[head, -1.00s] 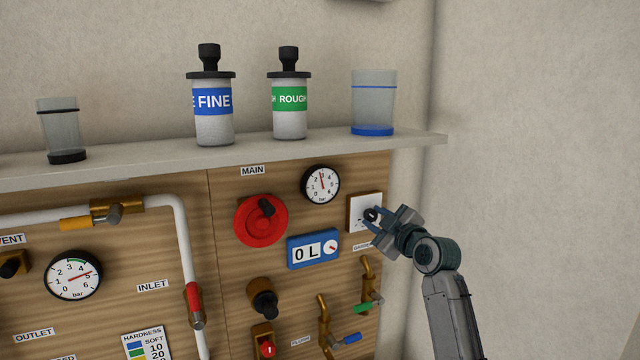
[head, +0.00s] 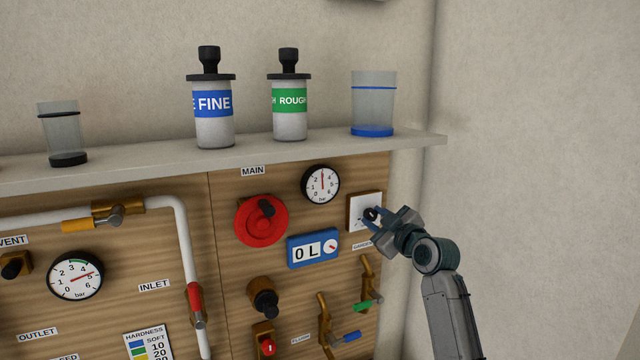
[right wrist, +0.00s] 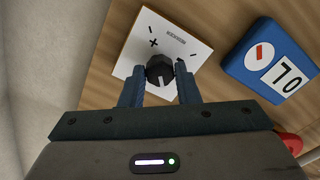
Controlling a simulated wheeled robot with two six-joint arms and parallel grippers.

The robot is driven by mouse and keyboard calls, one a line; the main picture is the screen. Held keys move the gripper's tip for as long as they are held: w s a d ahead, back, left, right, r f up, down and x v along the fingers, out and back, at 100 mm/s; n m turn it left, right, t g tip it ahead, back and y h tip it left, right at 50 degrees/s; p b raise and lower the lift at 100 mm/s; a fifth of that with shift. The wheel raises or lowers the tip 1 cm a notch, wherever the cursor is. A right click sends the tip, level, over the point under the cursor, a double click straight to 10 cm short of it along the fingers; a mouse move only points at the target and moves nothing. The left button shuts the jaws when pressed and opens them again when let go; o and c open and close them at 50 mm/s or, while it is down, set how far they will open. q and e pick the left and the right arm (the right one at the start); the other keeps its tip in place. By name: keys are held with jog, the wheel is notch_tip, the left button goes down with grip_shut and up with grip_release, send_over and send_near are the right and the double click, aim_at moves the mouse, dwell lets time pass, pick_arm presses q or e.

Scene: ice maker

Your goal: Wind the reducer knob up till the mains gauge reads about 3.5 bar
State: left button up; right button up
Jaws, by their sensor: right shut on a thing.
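The reducer knob (right wrist: 160,67) is black with a white pointer line, on a white square plate (right wrist: 137,45) marked with a plus and ticks. In the head view the plate (head: 357,212) is at the panel's right edge, and the knob is partly hidden by my gripper. My right gripper (head: 375,219) is shut on the knob, one finger on each side in the right wrist view (right wrist: 159,76). The mains gauge (head: 321,185), white with a black rim, is up and left of the plate. Its red needle points almost straight up, near 3. My left gripper is out of view.
A blue counter (head: 314,250) and a red wheel (head: 261,221) are left of the plate. A shelf (head: 300,157) with canisters and cups juts out above. Bare wall lies to the right.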

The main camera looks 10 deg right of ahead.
jog(key=shift+f+m+p, duration=0.15)
jog(key=shift+m+p, duration=0.15)
jog(key=shift+m, duration=0.3)
jog(key=shift+m+p, duration=1.65)
jog(key=shift+m, duration=0.55)
dwell(0.5)
jog(key=shift+m, duration=0.5)
jog(key=o, duration=0.7)
jog(key=shift+c, duration=0.2)
jog(key=shift+s, duration=0.1)
jog(key=v, duration=0.6)
